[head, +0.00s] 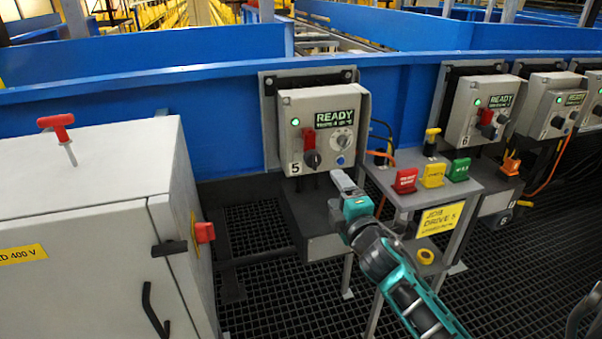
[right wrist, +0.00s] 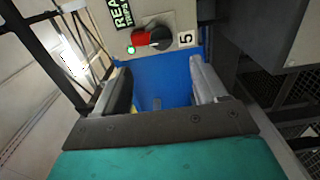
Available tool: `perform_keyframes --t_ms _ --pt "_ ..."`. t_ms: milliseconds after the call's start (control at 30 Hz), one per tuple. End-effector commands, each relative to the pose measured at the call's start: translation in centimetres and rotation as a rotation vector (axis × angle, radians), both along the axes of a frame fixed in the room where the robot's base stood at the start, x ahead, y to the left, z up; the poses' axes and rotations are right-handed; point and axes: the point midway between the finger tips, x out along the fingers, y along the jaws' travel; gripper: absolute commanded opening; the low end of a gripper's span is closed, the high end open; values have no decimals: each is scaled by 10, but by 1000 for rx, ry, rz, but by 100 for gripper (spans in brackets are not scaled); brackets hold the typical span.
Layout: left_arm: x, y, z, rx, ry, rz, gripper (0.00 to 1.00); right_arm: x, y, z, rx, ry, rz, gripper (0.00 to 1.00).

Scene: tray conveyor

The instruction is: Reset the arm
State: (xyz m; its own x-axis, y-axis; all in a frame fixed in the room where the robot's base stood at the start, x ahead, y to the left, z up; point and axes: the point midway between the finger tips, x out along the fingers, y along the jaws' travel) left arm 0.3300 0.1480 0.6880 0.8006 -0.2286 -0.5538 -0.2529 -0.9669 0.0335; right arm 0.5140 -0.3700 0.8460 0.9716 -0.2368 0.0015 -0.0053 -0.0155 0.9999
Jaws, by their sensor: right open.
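My right gripper (head: 345,183) is in front of and below the grey control box numbered 5 (head: 290,110), with no object between its fingers. In the right wrist view the open gripper (right wrist: 162,88) has its two fingers well apart, with blue wall showing between them. The box, seen turned sideways there (right wrist: 175,15), lies beyond the fingertips. The box has a lit green lamp (head: 295,122), a READY display (head: 335,118), a red handle (head: 308,138) and a black knob (head: 312,159). The gripper is apart from the handle. My left gripper is out of view.
A small stand (head: 400,197) with red, yellow and green tags is right of the gripper. Box 6 (head: 460,110) is further right. A grey cabinet (head: 90,170) with red handles fills the left. The blue conveyor wall (head: 220,115) runs behind. Dark grating covers the floor.

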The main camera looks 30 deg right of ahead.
Motion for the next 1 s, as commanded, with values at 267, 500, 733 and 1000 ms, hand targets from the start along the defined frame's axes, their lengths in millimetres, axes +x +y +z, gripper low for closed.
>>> perform_keyframes --t_ms 267,500,733,1000 --pt "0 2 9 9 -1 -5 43 -9 13 -11 93 30 21 72" --pt "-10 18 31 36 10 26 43 -92 101 -76 769 235 54 72" --pt "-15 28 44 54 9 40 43 -178 175 -107 1334 409 -64 72" --pt "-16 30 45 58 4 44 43 -198 192 -112 1469 447 -111 72"
